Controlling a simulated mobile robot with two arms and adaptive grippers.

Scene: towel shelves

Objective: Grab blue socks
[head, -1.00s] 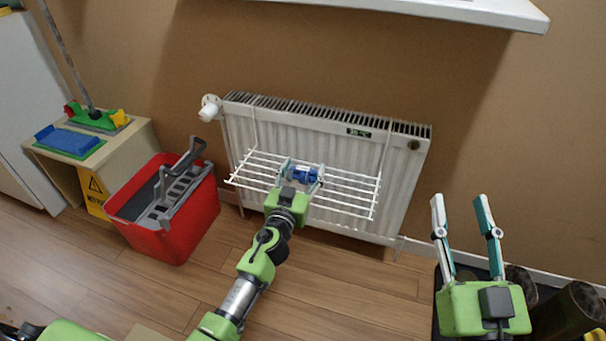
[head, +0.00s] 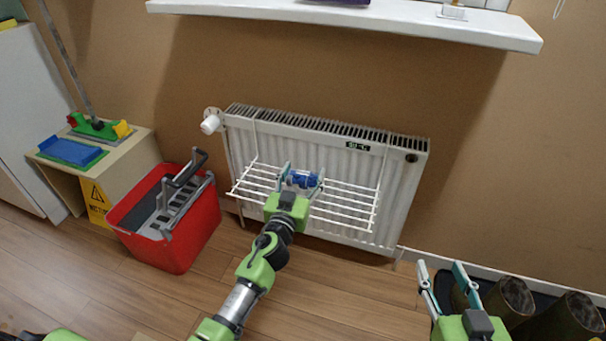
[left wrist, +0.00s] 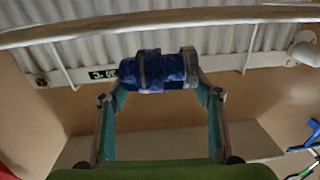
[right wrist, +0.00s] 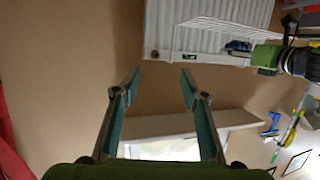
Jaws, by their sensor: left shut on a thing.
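The blue socks (head: 303,179) are a small rolled blue bundle with grey bands, at the white wire drying rack (head: 345,205) on the radiator. My left gripper (head: 304,184) is shut on them, with one finger at each end. In the left wrist view the blue socks (left wrist: 158,70) sit between the fingertips, in front of the radiator. Whether they touch the rack wires is hard to tell. My right gripper (head: 443,282) is open and empty at the lower right, away from the rack. The right wrist view shows its fingers (right wrist: 160,80) wide apart with nothing between them.
The white radiator (head: 400,185) stands against the brown wall. A red bucket (head: 185,235) stands on the floor at left, next to a small cabinet (head: 130,150) with cleaning tools. A white sill (head: 350,20) juts out above.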

